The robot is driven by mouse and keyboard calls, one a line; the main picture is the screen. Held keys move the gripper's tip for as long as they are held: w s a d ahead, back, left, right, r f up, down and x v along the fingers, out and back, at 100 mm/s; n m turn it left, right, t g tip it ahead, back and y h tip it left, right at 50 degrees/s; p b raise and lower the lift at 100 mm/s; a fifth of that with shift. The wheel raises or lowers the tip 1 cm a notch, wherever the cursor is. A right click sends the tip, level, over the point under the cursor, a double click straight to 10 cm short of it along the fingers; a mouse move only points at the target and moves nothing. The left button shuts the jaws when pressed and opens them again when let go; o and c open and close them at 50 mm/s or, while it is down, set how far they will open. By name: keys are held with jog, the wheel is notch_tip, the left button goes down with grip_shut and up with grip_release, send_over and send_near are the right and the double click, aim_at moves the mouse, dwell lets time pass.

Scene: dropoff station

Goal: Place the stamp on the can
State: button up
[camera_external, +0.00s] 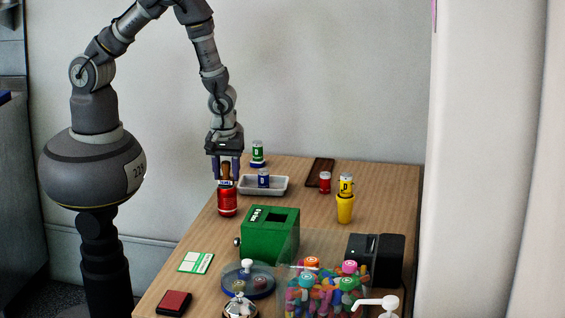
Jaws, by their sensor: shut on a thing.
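The stamp (226,171) has a brown wooden handle and a dark base with white lettering. My gripper (227,174) points straight down at the back left of the table, its fingers shut on the stamp's handle. The red can (228,206) stands upright on the table directly below the stamp. The stamp's base is at the can's top and looks upright. I cannot tell from this view whether it rests on the can or hangs just above it. The fingers hide the sides of the handle.
A white tray (282,187) with a blue-labelled bottle is close right of the can. A green box (258,248) stands in front. A yellow cup (345,212), a black machine (391,255) and a clear bin of colourful pieces (288,250) are farther right.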

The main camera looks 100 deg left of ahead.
jog(key=o, duration=1.1)
jog(key=shift+f, duration=0.1)
jog(key=shift+c, duration=0.2)
